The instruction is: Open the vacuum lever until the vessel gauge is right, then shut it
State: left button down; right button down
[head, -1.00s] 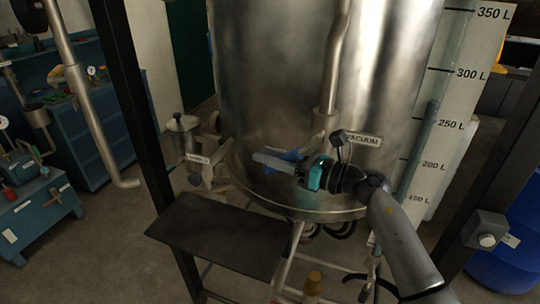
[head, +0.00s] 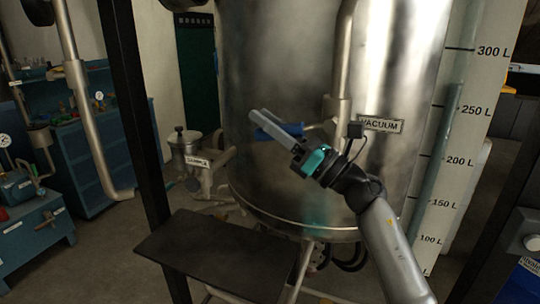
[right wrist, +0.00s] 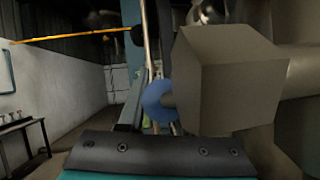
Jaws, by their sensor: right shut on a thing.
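The vacuum lever has a blue handle (head: 292,129) on the front of the steel vessel (head: 285,70), left of the VACUUM label (head: 381,124). My right gripper (head: 264,124) is shut on this handle; its grey fingers cross it and hide part of it. In the right wrist view the blue handle (right wrist: 155,101) shows as a rounded end beside a large grey block. The vessel gauge is a clear tube (head: 447,125) along a white litre scale (head: 476,90); its blue-green column seems to end between the 250 and 300 marks. My left gripper is not in view.
A dark flat shelf (head: 215,255) stands below and left of the vessel. A black post (head: 143,150) rises at the left, with another dark post at the right edge. A small metal pot (head: 187,150) stands behind. Blue cabinets (head: 82,165) are at the far left.

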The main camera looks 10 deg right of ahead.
jog(key=shift+r+m+t+y+b, duration=0.3)
jog(key=shift+r+t+y+b, duration=0.55)
jog(key=shift+b, duration=1.55)
jog(key=shift+d+r+t+b, duration=0.1)
jog(key=shift+r+t+b, duration=0.25)
jog(key=shift+r+b, duration=0.2)
jog(key=shift+s+r, duration=0.1)
jog(key=shift+r, duration=0.1)
jog(key=c, duration=0.6)
grip_release()
jog(key=shift+f, duration=0.15)
